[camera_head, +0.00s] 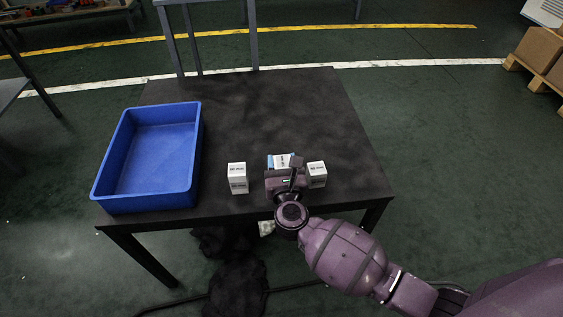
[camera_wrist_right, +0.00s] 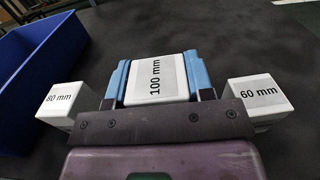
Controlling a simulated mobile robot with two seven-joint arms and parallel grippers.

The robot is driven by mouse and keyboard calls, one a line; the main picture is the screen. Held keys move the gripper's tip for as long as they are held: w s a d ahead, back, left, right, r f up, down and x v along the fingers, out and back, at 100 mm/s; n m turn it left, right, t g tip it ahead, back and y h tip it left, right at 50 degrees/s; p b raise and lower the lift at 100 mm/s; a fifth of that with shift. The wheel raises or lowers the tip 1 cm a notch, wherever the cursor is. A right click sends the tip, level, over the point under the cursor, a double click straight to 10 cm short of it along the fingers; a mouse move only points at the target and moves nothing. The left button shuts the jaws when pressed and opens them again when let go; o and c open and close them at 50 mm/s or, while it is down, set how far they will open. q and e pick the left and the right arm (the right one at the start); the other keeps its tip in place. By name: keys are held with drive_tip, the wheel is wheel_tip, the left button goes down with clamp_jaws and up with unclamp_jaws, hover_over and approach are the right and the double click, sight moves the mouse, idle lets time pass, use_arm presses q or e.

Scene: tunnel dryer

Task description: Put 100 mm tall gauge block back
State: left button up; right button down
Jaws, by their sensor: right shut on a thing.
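The white 100 mm gauge block (camera_head: 282,160) is at the front part of the dark table, between two other white blocks. In the right wrist view the 100 mm block (camera_wrist_right: 158,78) sits between the blue fingers of my right gripper (camera_wrist_right: 160,75), label upward. My right gripper (camera_head: 281,165) is shut on it in the head view and hides its lower part, so I cannot tell whether it touches the table. My left gripper is not in view.
A white block labelled 80 mm (camera_head: 237,178) stands to the left and a 60 mm block (camera_head: 316,174) close to the right. An empty blue bin (camera_head: 195,165) takes up the table's left side. The black table (camera_head: 290,110) is clear behind the blocks.

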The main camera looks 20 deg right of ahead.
drive_tip(key=shift+r, duration=0.1)
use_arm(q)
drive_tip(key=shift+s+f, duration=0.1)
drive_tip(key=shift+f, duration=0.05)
use_arm(e)
drive_tip(key=c, duration=0.5)
unclamp_jaws()
drive_tip(key=shift+f, duration=0.2)
drive_tip(key=shift+r, duration=0.2)
use_arm(q)
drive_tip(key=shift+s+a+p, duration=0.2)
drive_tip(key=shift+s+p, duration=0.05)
drive_tip(key=shift+p, duration=0.15)
use_arm(e)
drive_tip(key=v, duration=1.2)
drive_tip(key=shift+s, duration=0.1)
